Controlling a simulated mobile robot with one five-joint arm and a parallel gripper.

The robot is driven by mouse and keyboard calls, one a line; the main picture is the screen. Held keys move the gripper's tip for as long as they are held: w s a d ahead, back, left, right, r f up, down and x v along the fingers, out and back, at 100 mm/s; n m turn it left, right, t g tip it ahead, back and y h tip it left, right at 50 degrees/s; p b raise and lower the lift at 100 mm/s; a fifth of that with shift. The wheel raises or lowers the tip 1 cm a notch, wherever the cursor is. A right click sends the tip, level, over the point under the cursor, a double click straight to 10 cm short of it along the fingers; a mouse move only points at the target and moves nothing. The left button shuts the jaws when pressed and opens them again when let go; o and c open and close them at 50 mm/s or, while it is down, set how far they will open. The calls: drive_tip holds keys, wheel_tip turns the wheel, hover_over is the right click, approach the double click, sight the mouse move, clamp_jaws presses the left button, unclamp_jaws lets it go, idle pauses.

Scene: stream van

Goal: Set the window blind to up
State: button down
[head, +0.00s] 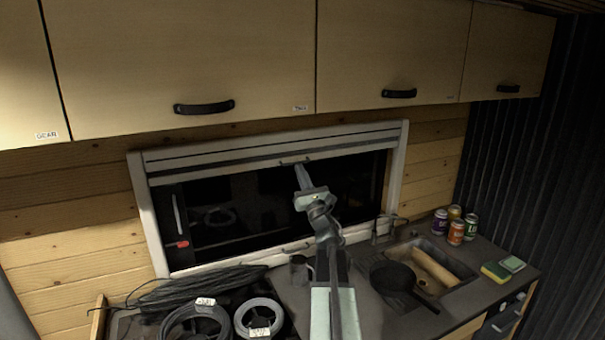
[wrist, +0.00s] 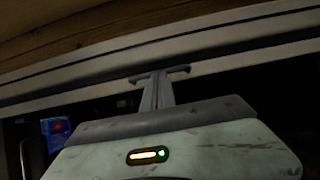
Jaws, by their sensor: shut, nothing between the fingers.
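The window blind (head: 230,156) is a pale slatted strip gathered at the top of the white window frame (head: 150,232), with dark glass showing below it. It also shows in the wrist view (wrist: 60,86). A small dark handle (head: 288,160) is on its lower edge, and it also shows in the wrist view (wrist: 180,69). My gripper (head: 301,167) is shut, its tips at or just below this handle. In the wrist view the fingers (wrist: 156,84) end right at the handle. I cannot tell whether they touch it.
Wooden overhead cupboards (head: 200,50) hang above the window. Below, the counter holds coiled cables (head: 195,320), a mug (head: 299,270), a pan (head: 393,277) by the sink (head: 450,262), and several cans (head: 456,232).

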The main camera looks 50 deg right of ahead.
drive_tip(key=w+f+b+v, duration=0.1)
drive_tip(key=f+b+v, duration=0.1)
drive_tip(key=b+v, duration=0.7)
drive_tip(key=v, duration=0.3)
drive_tip(key=shift+d+f, duration=0.15)
drive_tip(key=shift+f, duration=0.25)
